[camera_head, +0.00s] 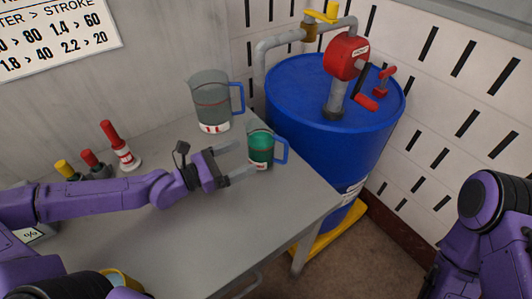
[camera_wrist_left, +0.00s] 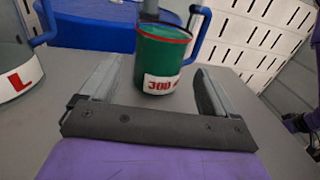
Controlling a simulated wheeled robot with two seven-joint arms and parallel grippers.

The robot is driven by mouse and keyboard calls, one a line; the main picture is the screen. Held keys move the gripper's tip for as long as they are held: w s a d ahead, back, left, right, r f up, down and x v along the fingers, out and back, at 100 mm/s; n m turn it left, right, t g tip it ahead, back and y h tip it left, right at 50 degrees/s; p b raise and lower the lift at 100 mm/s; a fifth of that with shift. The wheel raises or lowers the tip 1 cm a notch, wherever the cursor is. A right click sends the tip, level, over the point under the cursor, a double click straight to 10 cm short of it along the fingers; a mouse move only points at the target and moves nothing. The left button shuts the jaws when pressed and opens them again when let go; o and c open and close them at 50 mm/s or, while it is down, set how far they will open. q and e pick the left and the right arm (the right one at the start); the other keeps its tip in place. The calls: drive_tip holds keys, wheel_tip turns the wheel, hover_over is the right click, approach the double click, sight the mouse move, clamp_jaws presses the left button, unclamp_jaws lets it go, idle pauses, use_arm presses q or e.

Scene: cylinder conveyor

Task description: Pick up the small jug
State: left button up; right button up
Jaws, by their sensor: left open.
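The small jug (camera_head: 261,150) is green with a blue handle on its right and stands upright near the right end of the grey table. In the wrist view the left gripper (camera_wrist_left: 155,95) has one finger on each side of the jug's lower front, with gaps on both sides. My right arm shows at the right edge, but its gripper is out of view.
A larger grey jug (camera_head: 211,102) with a blue handle stands behind and left of the small jug. A blue drum (camera_head: 310,105) with a red pump stands beyond the table. The front table surface (camera_head: 200,240) is mostly clear.

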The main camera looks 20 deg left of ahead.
sight(249, 154)
use_arm(q)
drive_tip(key=x, duration=0.3)
drive_tip(key=shift+d+r, duration=0.1)
drive_tip(key=shift+d, duration=0.05)
drive_tip(key=x, duration=0.4)
drive_tip(key=shift+w+p, duration=0.25)
drive_tip(key=shift+p, duration=0.15)
drive_tip(key=c, duration=1)
